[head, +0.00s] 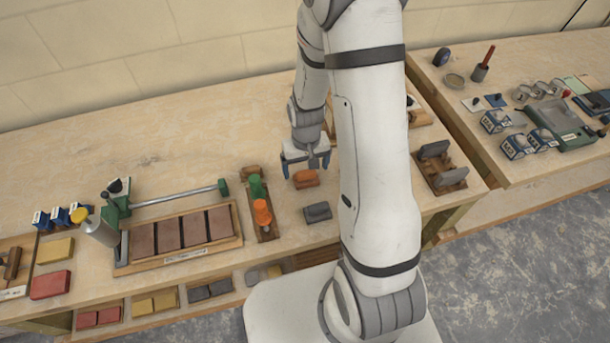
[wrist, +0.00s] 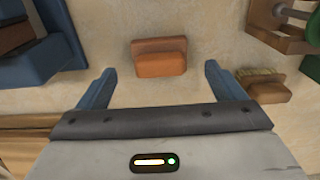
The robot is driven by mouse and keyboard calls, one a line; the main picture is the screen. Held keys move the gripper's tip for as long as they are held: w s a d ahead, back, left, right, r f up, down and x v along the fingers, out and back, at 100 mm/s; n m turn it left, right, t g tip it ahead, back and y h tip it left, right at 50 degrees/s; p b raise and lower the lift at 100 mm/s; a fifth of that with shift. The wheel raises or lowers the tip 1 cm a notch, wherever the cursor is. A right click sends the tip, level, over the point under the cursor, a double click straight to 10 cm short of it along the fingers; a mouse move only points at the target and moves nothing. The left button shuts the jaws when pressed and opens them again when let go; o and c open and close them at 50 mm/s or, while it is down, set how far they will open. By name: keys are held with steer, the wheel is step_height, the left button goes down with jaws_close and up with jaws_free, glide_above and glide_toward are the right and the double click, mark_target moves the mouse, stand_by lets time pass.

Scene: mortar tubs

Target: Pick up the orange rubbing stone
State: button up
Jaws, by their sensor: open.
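A dark grey stone (head: 317,211) lies in front of the orange one. A rack with green and orange handled tools (head: 262,212) stands to the left, with a brown brush (head: 250,172) behind it. A wooden holder with grey blocks (head: 440,166) stands to the right.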

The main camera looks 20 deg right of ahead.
mark_target(306, 172)
steer(key=shift+f, duration=1.55)
steer(key=shift+c, duration=0.2)
steer(key=c, duration=1.1)
steer(key=shift+r, duration=0.1)
step_height(306, 172, up, 10)
steer(key=shift+f+b, duration=0.1)
steer(key=shift+b, duration=0.5)
